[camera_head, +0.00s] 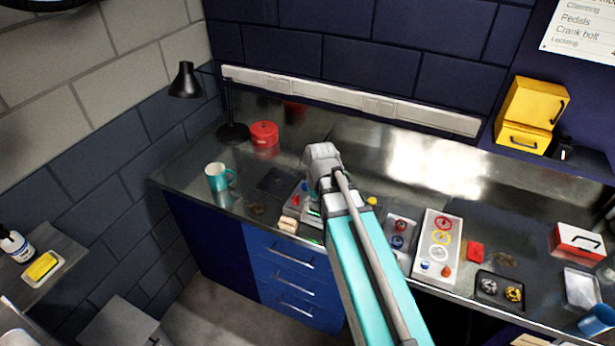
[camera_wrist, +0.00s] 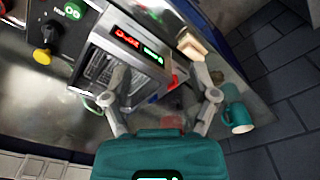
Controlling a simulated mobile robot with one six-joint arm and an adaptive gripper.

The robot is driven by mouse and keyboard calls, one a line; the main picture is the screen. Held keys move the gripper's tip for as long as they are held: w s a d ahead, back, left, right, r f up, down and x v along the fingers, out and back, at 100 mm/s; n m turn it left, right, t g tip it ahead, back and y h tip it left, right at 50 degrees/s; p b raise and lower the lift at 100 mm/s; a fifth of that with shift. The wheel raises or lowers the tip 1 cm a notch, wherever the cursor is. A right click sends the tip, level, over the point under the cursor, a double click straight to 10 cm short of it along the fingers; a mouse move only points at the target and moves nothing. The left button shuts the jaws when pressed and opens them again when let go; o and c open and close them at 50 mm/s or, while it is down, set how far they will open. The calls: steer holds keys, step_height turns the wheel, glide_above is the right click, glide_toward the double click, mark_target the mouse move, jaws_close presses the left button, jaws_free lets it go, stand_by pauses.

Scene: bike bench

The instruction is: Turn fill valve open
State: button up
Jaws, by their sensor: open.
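A grey device (camera_wrist: 112,60) with a vented top and a strip of red and green digits stands on the metal bench. A small red part (camera_wrist: 174,80) shows at its side, between my fingers in the picture. I cannot tell which part is the fill valve. My gripper (camera_wrist: 162,82) is open over the device, and no object is visibly held. In the head view my gripper (camera_head: 313,207) and arm hide most of the device.
A teal mug (camera_head: 217,178), a red canister (camera_head: 264,135) and a black lamp (camera_head: 186,82) stand on the left of the bench. A beige block (camera_head: 288,225) lies at the front edge. A board with coloured rings (camera_head: 437,248) and a dark tray (camera_head: 499,290) are on the right.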

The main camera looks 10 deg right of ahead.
mark_target(305, 183)
steer(key=w+d+n+g, duration=0.1)
steer(key=w+n, duration=0.6)
steer(key=w, duration=1.5)
steer(key=shift+w+r, duration=0.2)
steer(key=shift+r, duration=0.15)
steer(key=shift+f, duration=0.15)
steer(key=f+b, duration=1.3)
steer(key=shift+s+a+f, duration=0.25)
steer(key=shift+s, duration=0.05)
